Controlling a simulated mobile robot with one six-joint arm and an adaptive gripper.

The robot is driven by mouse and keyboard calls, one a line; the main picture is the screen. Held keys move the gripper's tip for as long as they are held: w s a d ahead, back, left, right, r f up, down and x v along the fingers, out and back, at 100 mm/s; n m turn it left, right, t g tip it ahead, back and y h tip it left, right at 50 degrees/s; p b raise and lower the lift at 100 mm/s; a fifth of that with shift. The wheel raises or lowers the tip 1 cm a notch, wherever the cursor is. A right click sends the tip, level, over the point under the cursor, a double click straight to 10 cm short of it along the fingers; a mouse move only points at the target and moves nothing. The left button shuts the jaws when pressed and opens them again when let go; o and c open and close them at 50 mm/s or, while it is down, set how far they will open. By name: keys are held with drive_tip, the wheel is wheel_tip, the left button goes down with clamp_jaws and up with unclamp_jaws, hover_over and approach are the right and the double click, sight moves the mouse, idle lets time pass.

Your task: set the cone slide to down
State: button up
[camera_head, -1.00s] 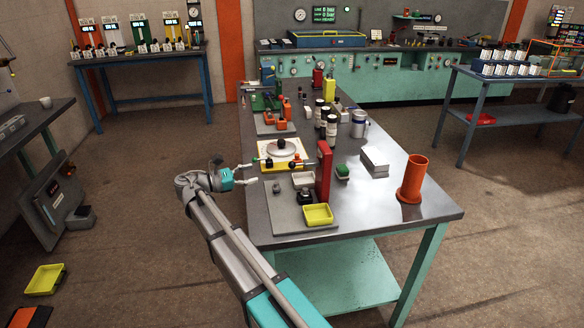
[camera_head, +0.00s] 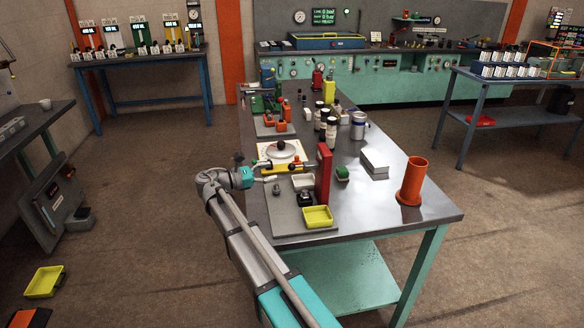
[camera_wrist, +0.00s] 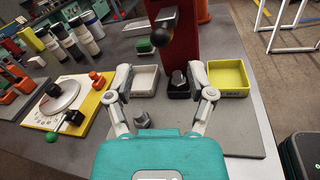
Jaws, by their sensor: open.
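A red upright post (camera_head: 324,175) stands on a grey base plate (camera_head: 286,218) at the bench's near left part. It also shows in the wrist view (camera_wrist: 190,50). A dark, rounded part (camera_wrist: 167,16) juts from its front, high up; I take this for the cone slide, though its exact shape is unclear. A black block with a dark knob (camera_wrist: 179,84) sits at the post's foot. My gripper (camera_wrist: 163,85) is open and empty, fingers spread. In the head view my gripper (camera_head: 268,172) is left of the post, apart from it.
A white tray (camera_wrist: 145,78) and a yellow tray (camera_wrist: 229,76) flank the black block. A small grey fitting (camera_wrist: 142,119) stands on the plate. A yellow plate with a round dial (camera_head: 279,154) lies behind. An orange cylinder (camera_head: 411,180) stands to the right.

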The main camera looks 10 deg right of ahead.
sight(292, 167)
drive_tip(key=shift+x, duration=4)
clamp_jaws()
